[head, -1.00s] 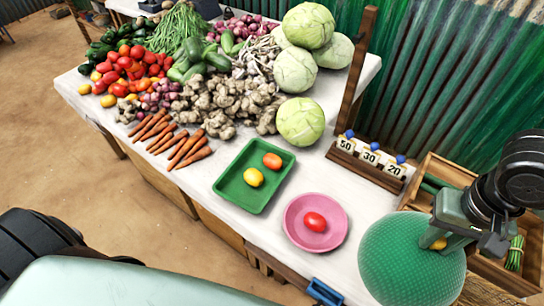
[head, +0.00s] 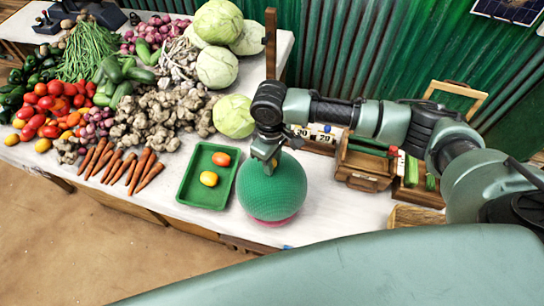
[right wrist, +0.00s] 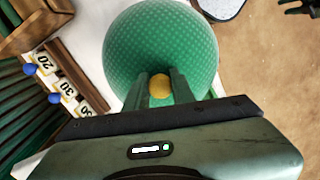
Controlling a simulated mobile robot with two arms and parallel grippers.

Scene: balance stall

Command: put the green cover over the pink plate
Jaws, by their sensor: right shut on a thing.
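The green cover (head: 272,190) is a round, woven-looking dome with a yellow knob (right wrist: 160,86) on top. My right gripper (head: 270,163) is shut on that knob, with a finger on each side of it in the right wrist view. The cover is in front of the pink plate (head: 272,222), and only a thin pink edge shows below the dome. I cannot tell whether the cover rests on the plate or hangs just above it. The tomato seen earlier on the plate is hidden. My left gripper is not in view.
A green tray (head: 188,190) with an orange-red and a yellow tomato stands close to the left of the cover. Price tags (right wrist: 67,88) and a wooden crate (head: 364,168) stand behind and to the right. White table top (head: 350,215) is bare on the right.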

